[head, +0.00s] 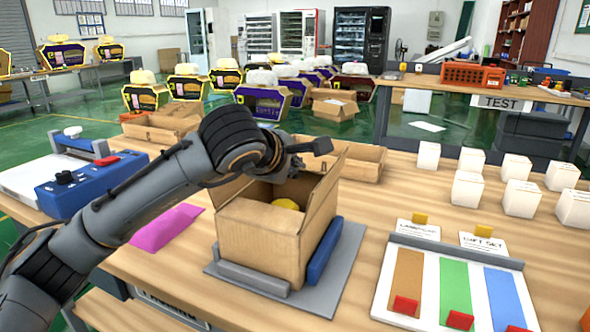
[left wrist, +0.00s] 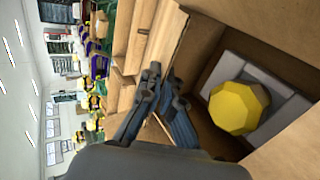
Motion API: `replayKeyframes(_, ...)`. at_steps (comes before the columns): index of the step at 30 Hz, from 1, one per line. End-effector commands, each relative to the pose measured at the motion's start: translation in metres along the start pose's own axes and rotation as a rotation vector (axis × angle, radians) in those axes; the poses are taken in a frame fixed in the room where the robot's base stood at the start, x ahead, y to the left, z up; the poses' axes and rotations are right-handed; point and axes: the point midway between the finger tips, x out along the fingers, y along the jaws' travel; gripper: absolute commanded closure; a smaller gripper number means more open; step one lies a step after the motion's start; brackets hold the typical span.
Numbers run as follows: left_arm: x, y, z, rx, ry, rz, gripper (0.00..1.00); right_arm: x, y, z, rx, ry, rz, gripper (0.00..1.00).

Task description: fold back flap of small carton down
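The small carton (head: 262,240) stands upright and open on a grey fixture plate. One flap (head: 329,172) stands raised at its right side in the head view, and another raised flap shows at the left. Inside it is a yellow faceted item (head: 287,204), seen larger in the left wrist view (left wrist: 239,108), beside pale packing. My left gripper (left wrist: 162,74) is at the carton's back rim. Its fingertips are close together, with no object clearly between them. In the head view my wrist partly hides the gripper and the back flap. I cannot tell whether they touch. My right gripper is out of view.
A blue bar (head: 325,250) and a grey bar (head: 251,278) border the carton. A pink sheet (head: 166,228) and blue device (head: 91,184) are left. White boxes (head: 467,188) and a colour-strip tray (head: 385,291) are right. An open carton (head: 352,162) stands behind.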

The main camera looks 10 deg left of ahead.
Motion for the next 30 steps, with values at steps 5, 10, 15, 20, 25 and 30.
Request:
replayKeyframes(5, 0.000, 0.000, 0.000, 0.000, 0.000, 0.000, 0.75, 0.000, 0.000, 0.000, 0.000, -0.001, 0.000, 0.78)
replayKeyframes(10, 0.000, 0.000, 0.000, 0.000, 0.000, 0.000, 0.75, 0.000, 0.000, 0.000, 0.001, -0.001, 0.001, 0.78)
replayKeyframes(15, -0.008, 0.001, 0.000, 0.000, 0.000, 0.001, 0.75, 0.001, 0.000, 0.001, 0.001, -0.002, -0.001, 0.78)
replayKeyframes(20, -0.036, 0.001, 0.000, 0.002, 0.000, 0.004, 0.75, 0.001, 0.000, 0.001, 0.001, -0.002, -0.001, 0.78)
replayKeyframes(25, -0.074, 0.001, 0.000, 0.002, 0.000, 0.005, 0.75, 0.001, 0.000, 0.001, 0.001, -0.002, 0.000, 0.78)
replayKeyframes(30, -0.103, 0.001, 0.000, 0.002, -0.001, 0.003, 0.75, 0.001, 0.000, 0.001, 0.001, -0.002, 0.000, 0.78)
